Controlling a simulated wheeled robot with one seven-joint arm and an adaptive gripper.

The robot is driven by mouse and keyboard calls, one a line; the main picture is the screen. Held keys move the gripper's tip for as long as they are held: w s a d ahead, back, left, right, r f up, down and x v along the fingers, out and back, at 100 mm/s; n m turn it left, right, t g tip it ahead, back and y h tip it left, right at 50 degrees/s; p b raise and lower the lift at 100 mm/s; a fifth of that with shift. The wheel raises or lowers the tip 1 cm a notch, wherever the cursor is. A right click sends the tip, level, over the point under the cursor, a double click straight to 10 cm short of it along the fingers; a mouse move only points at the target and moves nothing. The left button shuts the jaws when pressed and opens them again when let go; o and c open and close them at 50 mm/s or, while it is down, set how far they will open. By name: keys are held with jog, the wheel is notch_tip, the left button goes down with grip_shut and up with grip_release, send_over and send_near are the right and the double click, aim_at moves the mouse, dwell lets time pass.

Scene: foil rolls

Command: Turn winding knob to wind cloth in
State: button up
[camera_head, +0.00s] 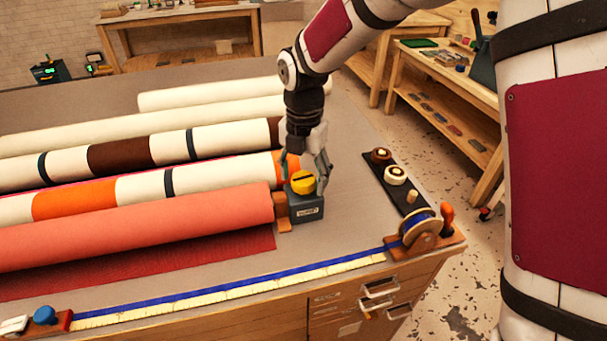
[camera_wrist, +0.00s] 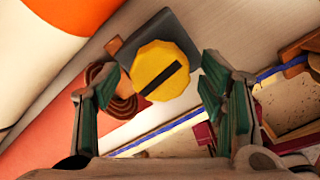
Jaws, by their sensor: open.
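The winding knob (camera_head: 303,183) is yellow, with a dark bar across its top. It sits on a dark grey box (camera_head: 308,209) at the right end of the coral cloth roll (camera_head: 140,222). A flap of red cloth (camera_head: 160,262) lies unrolled on the table in front of that roll. My gripper (camera_head: 305,172) points down over the knob, its fingers on either side. In the wrist view the knob (camera_wrist: 160,70) shows between the green-padded fingers (camera_wrist: 160,95), with gaps on both sides. The gripper is open and holds nothing.
Several cream and striped rolls (camera_head: 120,155) lie behind the coral one. A blue tape on a wooden reel (camera_head: 421,231) runs along the table's front edge beside a ruler (camera_head: 230,290). A black strip with round pieces (camera_head: 395,176) lies at right.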

jog(key=c, duration=1.2)
jog(key=shift+o, duration=0.2)
